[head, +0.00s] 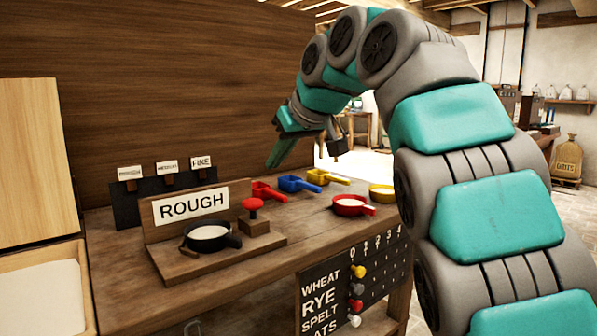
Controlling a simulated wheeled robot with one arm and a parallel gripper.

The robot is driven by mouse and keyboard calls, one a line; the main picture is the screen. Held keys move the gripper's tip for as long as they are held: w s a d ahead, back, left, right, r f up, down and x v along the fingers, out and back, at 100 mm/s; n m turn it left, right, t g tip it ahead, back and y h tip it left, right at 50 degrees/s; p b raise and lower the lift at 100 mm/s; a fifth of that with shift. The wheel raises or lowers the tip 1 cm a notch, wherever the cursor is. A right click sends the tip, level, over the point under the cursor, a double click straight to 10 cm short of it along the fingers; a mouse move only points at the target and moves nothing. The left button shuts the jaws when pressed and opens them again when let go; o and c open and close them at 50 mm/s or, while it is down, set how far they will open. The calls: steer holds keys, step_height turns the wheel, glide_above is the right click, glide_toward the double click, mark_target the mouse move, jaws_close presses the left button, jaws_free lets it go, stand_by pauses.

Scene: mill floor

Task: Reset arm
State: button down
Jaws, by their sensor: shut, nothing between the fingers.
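My arm rises at the right of the head view and arches over to the left. My gripper (304,152) hangs at its end, pointing down above the back of the wooden workbench (300,235). It is shut and empty, in the air clear of the scoops. Its finger details are small and partly dark.
Below my gripper lie red (267,192), blue (299,184) and yellow (327,177) scoops. A filled red scoop (353,205) sits nearer the front. At left are the ROUGH sign (191,205), a black pan (212,238) and a red knob (253,205). A wooden wall stands behind.

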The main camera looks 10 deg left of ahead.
steer(key=s+d+f+m+g+h, duration=0.15)
steer(key=s+d+f+m, duration=0.3)
steer(key=d+f, duration=0.5)
steer(key=s+d+f+m+g+h, duration=0.1)
steer(key=s+d+f+m+h, duration=0.3)
steer(key=d+f, duration=0.6)
steer(key=s+d+f+g, duration=0.1)
steer(key=s+d+f, duration=0.2)
steer(key=s+f, duration=0.3)
steer(key=s+d+f+g+h, duration=0.1)
steer(key=s+d+f, duration=0.3)
steer(key=s, duration=0.9)
steer(key=s+d+f+m+g, duration=0.1)
steer(key=s+d+f+g, duration=0.2)
steer(key=s+f, duration=0.6)
steer(key=shift+s+d+f, duration=0.4)
steer(key=shift+d, duration=0.25)
